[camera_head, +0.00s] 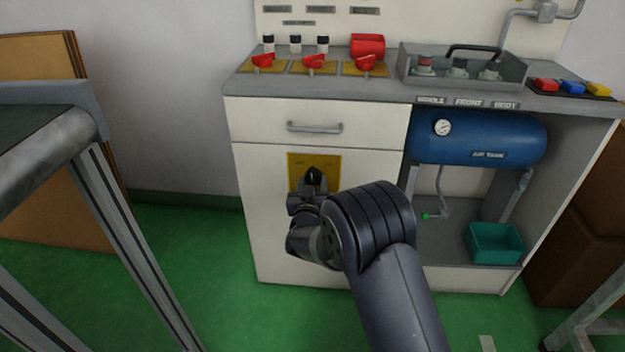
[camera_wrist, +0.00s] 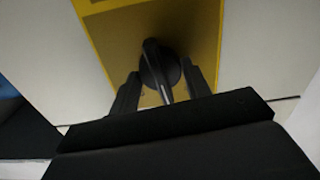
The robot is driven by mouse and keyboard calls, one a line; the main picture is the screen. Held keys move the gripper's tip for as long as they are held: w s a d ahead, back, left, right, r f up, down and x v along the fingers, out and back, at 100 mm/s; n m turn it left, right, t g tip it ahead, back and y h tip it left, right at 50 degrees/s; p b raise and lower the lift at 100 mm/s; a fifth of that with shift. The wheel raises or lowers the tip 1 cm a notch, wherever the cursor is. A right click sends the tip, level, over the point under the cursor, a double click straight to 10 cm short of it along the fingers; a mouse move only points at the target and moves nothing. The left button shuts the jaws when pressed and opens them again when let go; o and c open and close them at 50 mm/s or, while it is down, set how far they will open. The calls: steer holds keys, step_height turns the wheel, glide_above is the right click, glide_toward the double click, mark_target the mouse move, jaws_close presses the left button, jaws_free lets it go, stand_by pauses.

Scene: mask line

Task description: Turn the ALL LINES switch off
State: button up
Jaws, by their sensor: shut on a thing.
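The ALL LINES switch is a black rotary knob (camera_wrist: 160,68) on a yellow plate (camera_head: 329,162) on the cabinet's front door. The knob also shows in the head view (camera_head: 314,176), just above my gripper. My gripper (camera_wrist: 158,90) has one finger on each side of the knob and is shut on it. In the wrist view the knob's ridge runs nearly upright in the picture, leaning slightly. The plate also fills the upper middle of the wrist view (camera_wrist: 112,42). Any lettering on the plate is unreadable, and the head view hides its lower part.
A drawer handle (camera_head: 315,127) sticks out above the plate. Several red levers, such as one (camera_head: 314,62), stand on the countertop. A blue air tank (camera_head: 480,137) and a teal bin (camera_head: 495,243) are in the open bay at right. A metal-framed table (camera_head: 75,130) stands at left.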

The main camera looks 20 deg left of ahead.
steer(key=n+p, duration=0.2)
steer(key=n, duration=0.2)
steer(key=shift+n, duration=0.3)
steer(key=shift+n+p, duration=0.5)
steer(key=shift+n, duration=1)
steer(key=o, duration=1)
steer(key=p+v, duration=0.2)
steer(key=v, duration=0.9)
steer(key=shift+w, duration=0.1)
